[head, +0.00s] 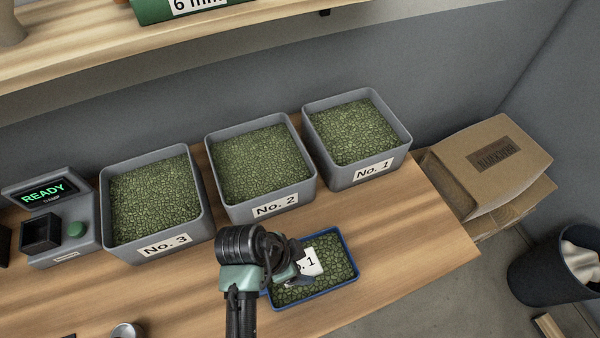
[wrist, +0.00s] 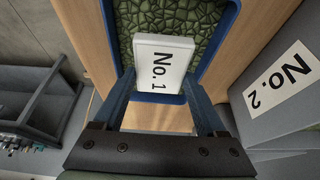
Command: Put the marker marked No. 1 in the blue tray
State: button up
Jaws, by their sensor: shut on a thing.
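The white marker marked No. 1 (wrist: 160,66) is between the two fingers of my gripper (wrist: 160,100) in the wrist view. My gripper is shut on it. In the head view the marker (head: 311,263) shows over the blue tray (head: 352,250), with its label partly hidden by my gripper (head: 296,268). The tray holds green beans, and its rim also shows in the wrist view (wrist: 228,22). I cannot tell whether the marker touches the beans.
Grey bins of green beans labelled No. 1 (head: 340,175), No. 2 (head: 250,207) and No. 3 (head: 150,250) stand behind the tray. A machine reading READY (head: 70,228) is at left. The table's right part (head: 420,225) is clear. A cardboard box (head: 490,165) and a dark bin (head: 545,275) stand beyond.

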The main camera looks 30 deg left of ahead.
jog(key=shift+f, duration=1.85)
jog(key=o, duration=1.3)
jog(key=shift+f, duration=0.1)
jog(key=v, duration=1.2)
jog(key=w+d+r+n+t+y, duration=0.15)
jog(key=w+r+t, duration=0.35)
jog(key=w+r, duration=0.7)
jog(key=w+d+r+n+t+y, duration=0.1)
jog(key=w+r+n+t+y, duration=0.2)
jog(key=w+r+t, duration=0.85)
jog(key=s+d+r+n, duration=0.1)
jog(key=s+d+r, duration=0.15)
jog(key=r, duration=0.75)
jog(key=s+d+r, duration=0.1)
jog(key=d+r, duration=0.2)
jog(key=r, duration=0.8)
jog(key=s+d+r+t, duration=0.2)
jog(key=s+r, duration=0.1)
jog(key=r, duration=0.2)
jog(key=s+d+r+n+t+h, duration=0.1)
jog(key=s+d+r+t, duration=0.1)
jog(key=r, duration=0.4)
jog(key=s+d+r+n+t, duration=0.1)
jog(key=s+d+r+t, duration=0.1)
jog(key=s+r, duration=0.3)
jog(key=shift+d+r+t+h, duration=0.3)
jog(key=shift+r+t+h, duration=0.05)
jog(key=shift+r+t, duration=0.3)
